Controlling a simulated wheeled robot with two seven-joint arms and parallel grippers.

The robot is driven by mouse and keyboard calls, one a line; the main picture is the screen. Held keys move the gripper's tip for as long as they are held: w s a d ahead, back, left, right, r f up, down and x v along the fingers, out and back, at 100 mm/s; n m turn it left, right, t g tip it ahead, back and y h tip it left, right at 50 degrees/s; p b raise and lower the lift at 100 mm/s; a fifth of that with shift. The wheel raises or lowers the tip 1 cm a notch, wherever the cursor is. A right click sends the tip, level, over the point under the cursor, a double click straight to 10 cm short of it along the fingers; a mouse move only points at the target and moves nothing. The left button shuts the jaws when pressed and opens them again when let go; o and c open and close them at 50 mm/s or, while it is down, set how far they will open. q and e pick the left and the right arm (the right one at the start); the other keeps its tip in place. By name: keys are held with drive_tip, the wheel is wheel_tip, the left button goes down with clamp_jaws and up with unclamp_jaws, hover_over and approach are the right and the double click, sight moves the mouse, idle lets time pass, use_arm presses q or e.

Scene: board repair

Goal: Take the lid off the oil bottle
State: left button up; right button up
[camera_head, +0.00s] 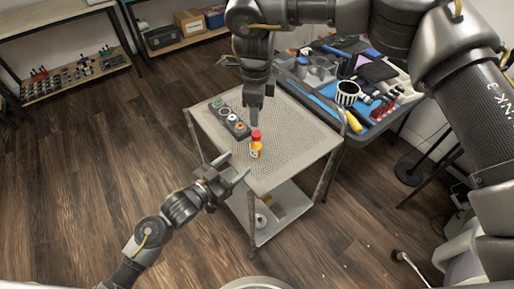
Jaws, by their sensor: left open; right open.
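The oil bottle (256,151) is small and yellow-orange, and stands upright on the perforated top of a grey cart (295,150). Its red lid (256,134) is on top of it. My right gripper (254,116) points down from above, just over and behind the lid; its fingers are seen edge-on, and I cannot tell whether they touch the lid. My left gripper (236,170) is open and empty at the cart's front left edge, to the left of the bottle and apart from it.
A dark tray with round parts (229,119) lies left of the bottle on the cart. Behind right stands a table crowded with tools (365,85). The cart's right side is clear. Shelves (75,75) stand far left, with open wooden floor between.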

sight(252, 151)
use_arm(q)
drive_tip(key=x, duration=1)
drive_tip(key=shift+w+f, duration=0.15)
drive_tip(key=shift+w, duration=0.1)
